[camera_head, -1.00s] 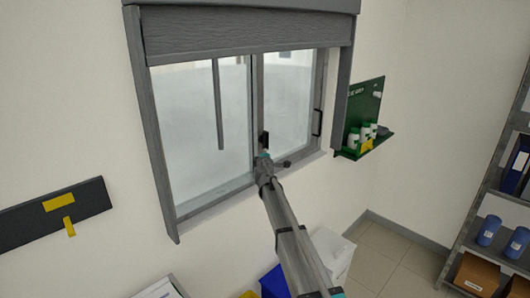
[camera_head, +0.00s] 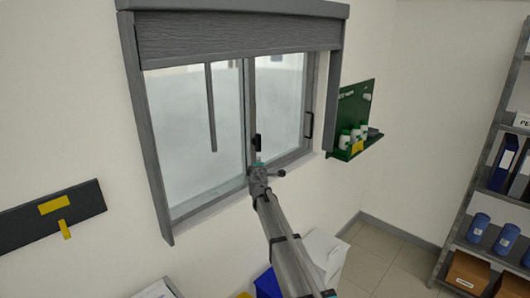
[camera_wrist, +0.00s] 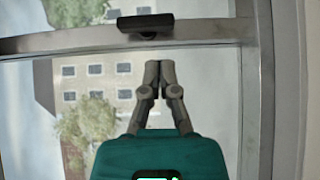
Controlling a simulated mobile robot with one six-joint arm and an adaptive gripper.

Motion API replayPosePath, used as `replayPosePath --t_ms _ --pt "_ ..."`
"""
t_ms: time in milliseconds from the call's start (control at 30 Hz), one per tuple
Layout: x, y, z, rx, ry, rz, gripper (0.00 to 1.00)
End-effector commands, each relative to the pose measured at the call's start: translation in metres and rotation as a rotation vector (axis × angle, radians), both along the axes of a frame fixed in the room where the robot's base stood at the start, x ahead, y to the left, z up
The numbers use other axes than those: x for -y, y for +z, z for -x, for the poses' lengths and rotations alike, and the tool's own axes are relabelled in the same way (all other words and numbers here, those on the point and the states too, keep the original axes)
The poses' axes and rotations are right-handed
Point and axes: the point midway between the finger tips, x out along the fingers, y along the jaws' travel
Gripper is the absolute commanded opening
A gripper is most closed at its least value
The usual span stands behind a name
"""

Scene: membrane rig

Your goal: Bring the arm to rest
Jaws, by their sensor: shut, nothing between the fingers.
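My gripper (camera_wrist: 160,70) shows in the wrist view with its two grey fingertips brought together and nothing between them. It points at the window, and a black handle (camera_wrist: 146,23) on the window frame lies just beyond the fingertips, apart from them in the picture. In the head view my arm reaches up from the bottom to the window (camera_head: 200,125), and its end is just below a small black handle (camera_head: 257,142) on the middle post. The fingers are too small there to make out.
A green wall shelf (camera_head: 357,95) with several white bottles is right of the window. A dark wall board (camera_head: 25,222) with yellow pieces is at left. A blue bin (camera_head: 267,284) and white bin (camera_head: 325,255) stand low by my arm. A storage rack (camera_head: 465,215) is at far right.

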Motion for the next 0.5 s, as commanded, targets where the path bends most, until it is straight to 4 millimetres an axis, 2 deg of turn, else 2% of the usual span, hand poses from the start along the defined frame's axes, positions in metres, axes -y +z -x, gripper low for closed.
replayPosePath --t_ms 167,367,500 --pt "0.031 -0.007 0.014 -0.023 -0.076 -0.066 0.0" --pt "0.102 -0.03 0.05 -0.096 -0.265 -0.233 0.0" --pt "0.16 -0.058 0.089 -0.183 -0.436 -0.382 0.0"
